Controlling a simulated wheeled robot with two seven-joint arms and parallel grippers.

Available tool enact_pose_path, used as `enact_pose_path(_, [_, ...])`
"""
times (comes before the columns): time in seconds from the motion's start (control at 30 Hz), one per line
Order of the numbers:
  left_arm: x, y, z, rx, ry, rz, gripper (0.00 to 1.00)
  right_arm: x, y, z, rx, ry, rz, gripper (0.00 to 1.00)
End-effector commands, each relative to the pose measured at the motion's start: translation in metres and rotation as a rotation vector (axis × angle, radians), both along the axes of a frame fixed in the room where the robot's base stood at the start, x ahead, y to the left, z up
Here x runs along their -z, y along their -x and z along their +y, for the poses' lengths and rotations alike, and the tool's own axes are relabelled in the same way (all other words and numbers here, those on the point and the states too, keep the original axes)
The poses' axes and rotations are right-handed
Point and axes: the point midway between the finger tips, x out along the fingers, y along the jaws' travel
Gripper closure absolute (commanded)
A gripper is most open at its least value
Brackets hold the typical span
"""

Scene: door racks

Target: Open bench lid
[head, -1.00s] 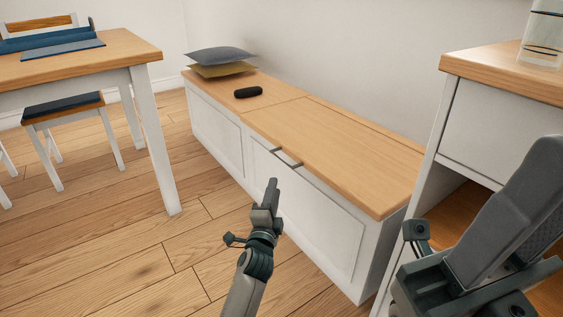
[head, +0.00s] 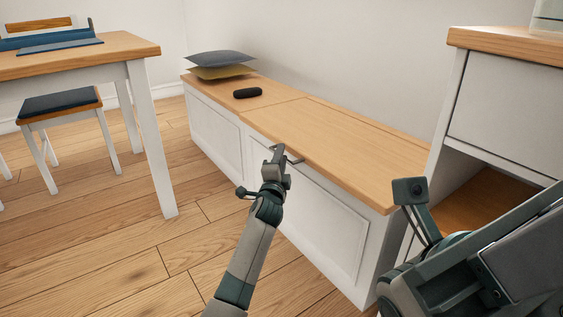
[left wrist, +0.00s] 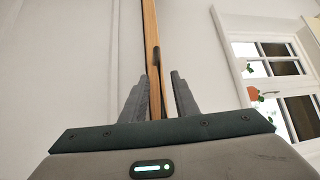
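The bench lid (head: 345,150) is the right-hand wooden section of the top of a long white bench (head: 325,225). It lies flat and shut. A small metal handle (head: 294,160) sits on its front edge. My left gripper (head: 277,150) is at this front edge, right beside the handle and partly covering it. In the left wrist view my left gripper (left wrist: 157,85) has its fingers apart, with the wooden edge (left wrist: 150,25) lined up between them. Contact with the handle cannot be made out. My right arm and gripper (head: 520,250) fill the lower right corner; the fingers are not clear.
A dark cylinder (head: 248,93) and stacked cushions (head: 220,64) lie on the bench top's left section. A white cabinet (head: 500,110) stands close at the right. A table (head: 90,56) and stool (head: 60,103) stand at the left. The floor before the bench is clear.

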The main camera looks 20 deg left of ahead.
Motion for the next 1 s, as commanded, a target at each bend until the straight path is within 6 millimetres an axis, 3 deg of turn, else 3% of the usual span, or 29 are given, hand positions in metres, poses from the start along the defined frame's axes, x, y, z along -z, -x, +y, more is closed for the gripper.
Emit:
enact_pose_path(0.43, [-0.0013,-0.0062,0.0009,0.000,0.001,0.001,0.73,0.0010,0.0041,0.0002,-0.007,-0.001,-0.017,0.69])
enact_pose_path(0.53, [-0.0012,-0.0061,0.0009,0.000,0.001,0.001,0.96,0.0011,0.0040,0.0001,-0.007,-0.001,-0.017,0.69])
enact_pose_path(0.57, [-0.0012,-0.0061,0.0009,0.000,0.001,0.001,1.00,0.0011,0.0040,0.0001,-0.006,-0.002,-0.017,0.69])
enact_pose_path(1.0, [-0.0056,-0.0060,0.0009,0.000,-0.003,0.006,1.00,-0.0050,0.0025,-0.0007,-0.001,-0.004,-0.011,0.69])
